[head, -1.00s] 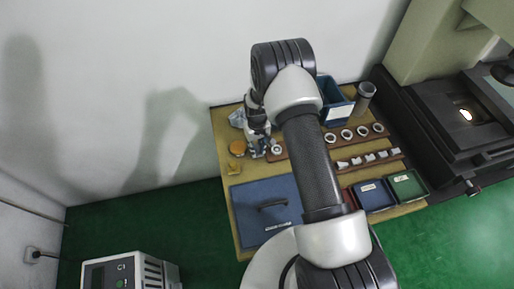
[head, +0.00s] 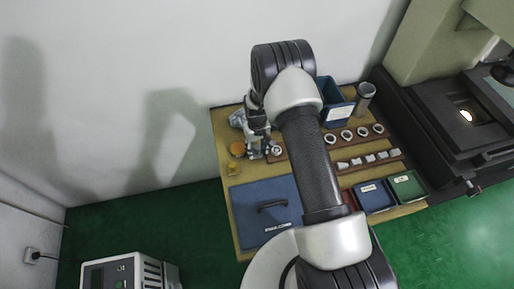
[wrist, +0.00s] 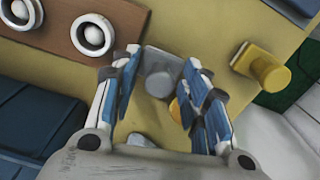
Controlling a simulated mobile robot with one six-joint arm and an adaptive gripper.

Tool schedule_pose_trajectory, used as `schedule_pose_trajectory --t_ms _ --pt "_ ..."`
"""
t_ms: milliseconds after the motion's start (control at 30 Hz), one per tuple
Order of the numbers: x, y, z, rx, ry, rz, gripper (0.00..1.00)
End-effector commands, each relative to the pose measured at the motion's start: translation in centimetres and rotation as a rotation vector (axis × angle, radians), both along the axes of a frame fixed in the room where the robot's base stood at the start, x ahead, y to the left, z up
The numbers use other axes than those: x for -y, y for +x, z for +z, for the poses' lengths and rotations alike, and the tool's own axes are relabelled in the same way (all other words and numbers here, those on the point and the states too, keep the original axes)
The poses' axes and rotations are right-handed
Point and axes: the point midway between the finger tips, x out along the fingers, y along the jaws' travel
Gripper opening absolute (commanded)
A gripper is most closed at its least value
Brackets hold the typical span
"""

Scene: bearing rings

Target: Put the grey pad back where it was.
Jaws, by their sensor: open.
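A grey pad (wrist: 163,62), a square plate with a round grey knob, shows in the wrist view between the two fingers of my gripper (wrist: 162,58). The fingers stand apart on either side of it, and I cannot tell whether they touch it. A yellow pad with a similar knob (wrist: 268,70) lies to the right of my gripper. In the head view my gripper (head: 262,145) is over the left part of the tan board, and I cannot make out the grey pad there.
On the tan board (head: 222,135) are a blue case with a handle (head: 262,225), a brown rack of rings (wrist: 75,25), blue (head: 373,195) and green (head: 406,186) bins, and a grey cup (head: 363,100). An orange round piece (head: 237,149) lies left of my gripper.

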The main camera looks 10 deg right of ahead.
Motion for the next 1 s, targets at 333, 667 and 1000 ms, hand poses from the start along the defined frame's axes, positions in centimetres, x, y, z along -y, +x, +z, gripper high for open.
schedule_pose_trajectory --t_ms 333,667,1000 --pt "0.0 0.1 5.9 0.003 0.0 0.0 0.42" --pt "0.0 0.0 11.5 0.001 0.0 0.0 0.42" --pt "0.0 -0.5 20.0 0.053 0.0 -0.016 0.42"
